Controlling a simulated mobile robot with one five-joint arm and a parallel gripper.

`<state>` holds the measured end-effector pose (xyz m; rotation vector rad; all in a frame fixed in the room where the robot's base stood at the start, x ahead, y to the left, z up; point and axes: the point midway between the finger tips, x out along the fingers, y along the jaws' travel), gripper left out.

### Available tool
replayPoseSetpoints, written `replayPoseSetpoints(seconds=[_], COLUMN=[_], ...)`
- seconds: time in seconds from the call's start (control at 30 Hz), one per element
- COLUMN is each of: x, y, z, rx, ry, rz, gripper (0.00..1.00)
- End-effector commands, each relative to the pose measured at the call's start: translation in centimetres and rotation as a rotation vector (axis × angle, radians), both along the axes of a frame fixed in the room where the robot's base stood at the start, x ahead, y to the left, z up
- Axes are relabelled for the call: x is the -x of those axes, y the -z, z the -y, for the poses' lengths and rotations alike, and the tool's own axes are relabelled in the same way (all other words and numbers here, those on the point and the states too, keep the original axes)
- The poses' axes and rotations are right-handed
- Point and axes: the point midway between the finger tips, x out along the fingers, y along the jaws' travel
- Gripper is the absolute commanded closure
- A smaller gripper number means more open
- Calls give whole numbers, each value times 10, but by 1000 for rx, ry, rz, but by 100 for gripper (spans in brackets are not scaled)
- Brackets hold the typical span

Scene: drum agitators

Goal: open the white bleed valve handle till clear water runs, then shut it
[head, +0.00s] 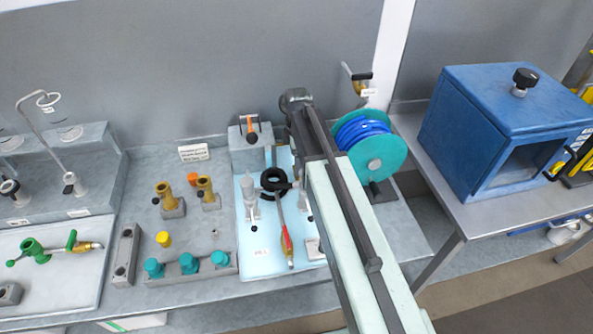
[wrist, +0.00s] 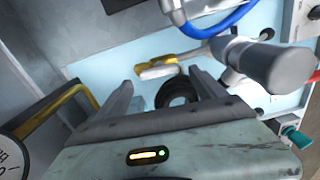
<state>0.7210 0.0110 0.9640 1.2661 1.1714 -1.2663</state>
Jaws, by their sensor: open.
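In the wrist view, a white handle with a yellow part (wrist: 157,69) sits just beyond my fingertips, over a light-blue surface. It is the only white handle I can make out, and I cannot tell for sure that it is the bleed valve's. My gripper (wrist: 162,86) is open, with one finger on each side of the view and nothing held between them. The handle appears between the fingers' lines and apart from both. No running water shows. In the head view my arm covers part of the bench, and I cannot pick out this handle there.
A black ring (wrist: 178,92) lies beyond my fingers, and a grey cylinder (wrist: 275,68) stands close on the right. A blue hose (wrist: 225,25) crosses above. A teal reel (head: 375,162) stands right of my arm; a blue cabinet (head: 480,150) is farther right.

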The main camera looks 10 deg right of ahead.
Motion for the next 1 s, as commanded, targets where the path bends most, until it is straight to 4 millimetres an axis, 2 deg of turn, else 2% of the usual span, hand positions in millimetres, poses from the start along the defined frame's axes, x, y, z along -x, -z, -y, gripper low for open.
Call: replayPoseSetpoints(seconds=[0.03,0.1,0.37,0.47,0.6,1.0], x=[0,0,0,0,0,-1], y=[15,20,18,18,18,18], z=[0,0,0,0,0,0], rx=[0,0,0,0,0,0], ry=[0,0,0,1,1,77], rz=[0,0,0,0,0,1], gripper=[20,20,20,42,81,82])
